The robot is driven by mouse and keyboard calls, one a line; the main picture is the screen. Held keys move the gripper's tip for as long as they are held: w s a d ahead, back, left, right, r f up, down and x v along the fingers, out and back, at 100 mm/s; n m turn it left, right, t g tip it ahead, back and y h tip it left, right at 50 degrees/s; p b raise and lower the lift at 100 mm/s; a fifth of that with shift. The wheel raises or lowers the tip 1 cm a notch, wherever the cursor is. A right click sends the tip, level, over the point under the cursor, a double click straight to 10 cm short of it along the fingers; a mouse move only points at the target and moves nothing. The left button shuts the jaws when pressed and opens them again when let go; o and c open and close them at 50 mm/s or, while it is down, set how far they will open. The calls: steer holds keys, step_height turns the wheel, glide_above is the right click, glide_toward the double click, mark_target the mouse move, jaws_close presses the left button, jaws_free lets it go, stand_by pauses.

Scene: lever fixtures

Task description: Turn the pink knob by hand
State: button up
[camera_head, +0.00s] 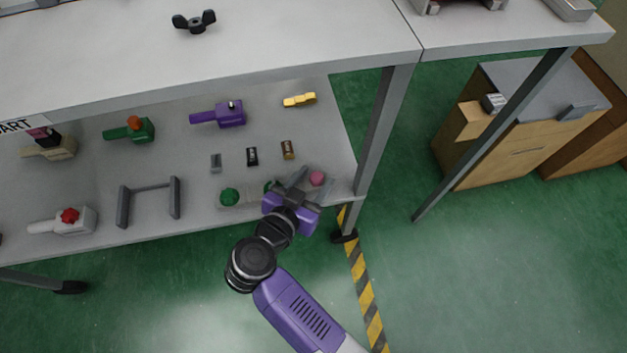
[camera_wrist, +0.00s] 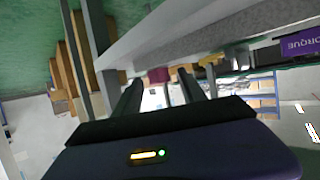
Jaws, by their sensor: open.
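In the wrist view the pink knob (camera_wrist: 158,75) appears as a dark pink block just beyond and between the fingertips. My gripper (camera_head: 307,182) is at the shelf's front edge, right beside the knob, with its fingers pointing toward it. In the wrist view my gripper (camera_wrist: 160,84) has its two fingers apart with nothing held between them. I cannot tell whether a finger touches the knob. The knob's base is partly hidden by my gripper.
Small cylinders (camera_head: 288,150), a yellow piece (camera_head: 300,100) and a purple lever tool (camera_head: 220,115) lie farther back on the lower shelf (camera_head: 330,130). The table leg (camera_head: 382,130) rises close to the right, and the tabletop (camera_head: 300,45) overhangs behind.

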jaws_close()
steer(key=shift+r+m+g+p, duration=0.3)
steer(key=shift+p, duration=0.8)
steer(key=m+h+p, duration=0.1)
steer(key=p, duration=0.2)
steer(key=shift+w+a+g+h, duration=0.1)
steer(key=shift+g+h, duration=0.2)
steer(key=shift+w+a+f+m+g+h+p, duration=0.1)
steer(key=shift+f+m+g+h+p, duration=0.15)
steer(key=shift+m+g+h+p, duration=0.55)
steer(key=shift+a+m+g+h+b, duration=0.1)
steer(key=shift+m+g+h+b, duration=0.8)
steer(key=shift+m, duration=0.4)
